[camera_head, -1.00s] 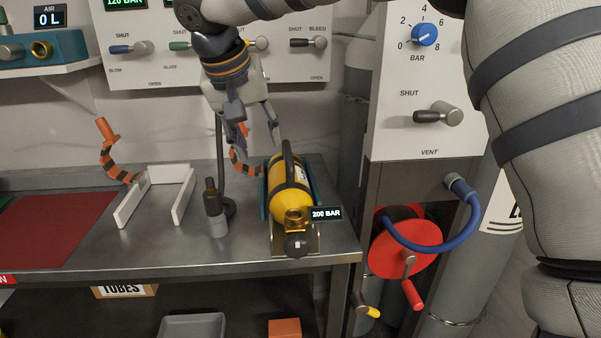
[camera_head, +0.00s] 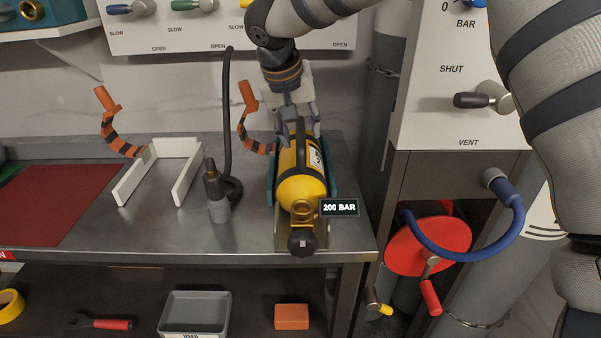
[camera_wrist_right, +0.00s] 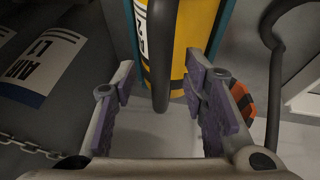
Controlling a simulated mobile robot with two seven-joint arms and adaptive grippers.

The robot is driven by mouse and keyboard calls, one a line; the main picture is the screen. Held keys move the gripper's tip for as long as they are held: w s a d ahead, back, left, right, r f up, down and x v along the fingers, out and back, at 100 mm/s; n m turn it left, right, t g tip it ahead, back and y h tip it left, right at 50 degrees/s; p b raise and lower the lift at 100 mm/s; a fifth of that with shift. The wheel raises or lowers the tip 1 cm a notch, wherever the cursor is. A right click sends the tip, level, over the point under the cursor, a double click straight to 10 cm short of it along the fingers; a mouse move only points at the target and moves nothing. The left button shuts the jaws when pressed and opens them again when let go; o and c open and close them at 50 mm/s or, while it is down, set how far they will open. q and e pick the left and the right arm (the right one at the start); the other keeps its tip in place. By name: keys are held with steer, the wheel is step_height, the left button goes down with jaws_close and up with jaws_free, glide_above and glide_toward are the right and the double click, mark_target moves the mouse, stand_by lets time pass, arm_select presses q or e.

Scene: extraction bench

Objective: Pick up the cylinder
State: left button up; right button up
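The yellow cylinder (camera_head: 301,190) lies in a teal cradle (camera_head: 332,181) on the bench, its brass and black valve end towards me and a "200 BAR" tag (camera_head: 339,208) beside it. A black carry handle (camera_head: 301,146) runs along its top. My right gripper (camera_head: 299,131) is over the far end of the cylinder, fingers pointing down. In the right wrist view the gripper (camera_wrist_right: 162,85) is open, with the handle (camera_wrist_right: 160,60) between its purple-padded fingers and a gap on each side. The yellow body (camera_wrist_right: 196,30) shows beyond. My left gripper is not in view.
A black hose with a grey-based fitting (camera_head: 216,192) stands just left of the cylinder. Orange-black coiled leads (camera_head: 250,130), a white bracket (camera_head: 180,180) and a red mat (camera_head: 55,203) are further left. A red reel (camera_head: 428,245) with a blue hose is right of the bench.

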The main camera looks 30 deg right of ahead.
steer(key=shift+x, duration=0.9)
steer(key=shift+f, duration=0.25)
jaws_close()
steer(key=shift+w+r, duration=0.1)
steer(key=shift+r, duration=0.1)
